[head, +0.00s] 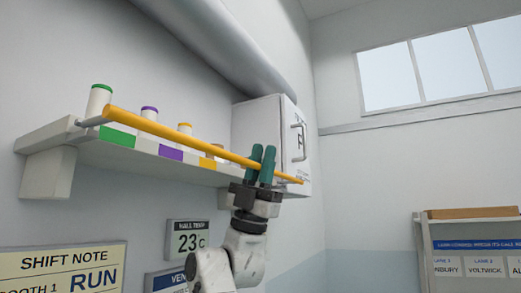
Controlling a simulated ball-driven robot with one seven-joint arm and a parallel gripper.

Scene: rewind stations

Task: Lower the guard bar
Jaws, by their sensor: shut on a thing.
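The guard bar (185,136) is a long orange-yellow bar running along the front of a white wall shelf (77,147). It slopes down to the right in the picture, from a grey pin at its left end to its right end by a white box. My gripper (262,165) has two green fingers pointing up near the bar's right end. The fingers are shut on the bar, which passes at their middle. The exact contact is partly hidden by the fingers.
Several white spools stand on the shelf behind the bar, including a green-topped one (97,101). A white cabinet (262,117) with a handle is just behind my gripper. Signs hang below the shelf. A rack (470,250) stands at the lower right. The space right of my gripper looks free.

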